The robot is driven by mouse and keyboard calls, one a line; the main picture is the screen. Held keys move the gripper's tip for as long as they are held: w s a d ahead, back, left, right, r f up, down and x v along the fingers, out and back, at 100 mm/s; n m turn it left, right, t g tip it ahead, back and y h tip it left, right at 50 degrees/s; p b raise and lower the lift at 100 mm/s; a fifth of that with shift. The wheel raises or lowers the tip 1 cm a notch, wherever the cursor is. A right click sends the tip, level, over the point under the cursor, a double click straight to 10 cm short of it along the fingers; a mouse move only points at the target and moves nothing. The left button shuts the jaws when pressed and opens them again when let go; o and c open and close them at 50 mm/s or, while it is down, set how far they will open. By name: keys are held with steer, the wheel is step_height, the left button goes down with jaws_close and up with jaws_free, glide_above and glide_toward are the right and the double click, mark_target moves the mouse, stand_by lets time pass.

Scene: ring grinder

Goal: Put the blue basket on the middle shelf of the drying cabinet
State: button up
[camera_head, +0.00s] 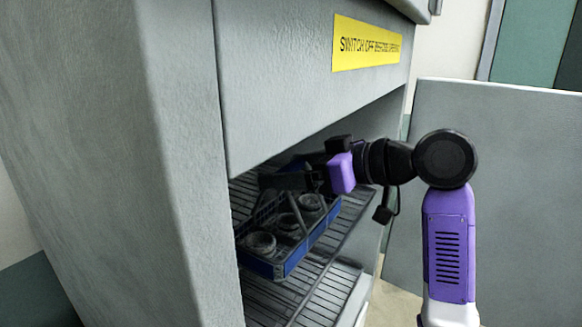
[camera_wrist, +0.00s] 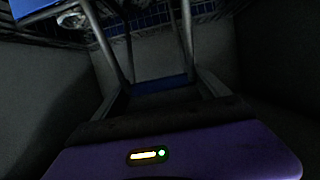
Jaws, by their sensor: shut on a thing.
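The blue basket (camera_head: 293,263) is inside the open drying cabinet (camera_head: 180,130), above or on a wire shelf (camera_head: 335,250). I cannot tell whether its base touches the wires. It holds several dark rings (camera_head: 261,243) and looks roughly level. My gripper (camera_head: 308,180) is shut on the basket's raised handle, reaching in from the right. In the dark wrist view, my gripper (camera_wrist: 163,90) has a blue handle bar (camera_wrist: 160,84) between its fingers, and the basket's mesh wall (camera_wrist: 150,22) shows at the top. The cabinet's upper front hides the shelves above.
Another slatted shelf (camera_head: 338,292) lies below. The cabinet's upper front, with a yellow warning sign (camera_head: 366,44), hangs just above my wrist. A grey door panel (camera_head: 490,190) stands open at the right, behind my arm. Wire shelf shows clear right of the basket.

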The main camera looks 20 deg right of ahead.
steer(key=o, duration=1.9)
steer(key=shift+f, duration=0.1)
steer(key=shift+o, duration=0.2)
steer(key=b+v, duration=0.2)
steer(key=v, duration=1)
steer(key=shift+b, duration=0.3)
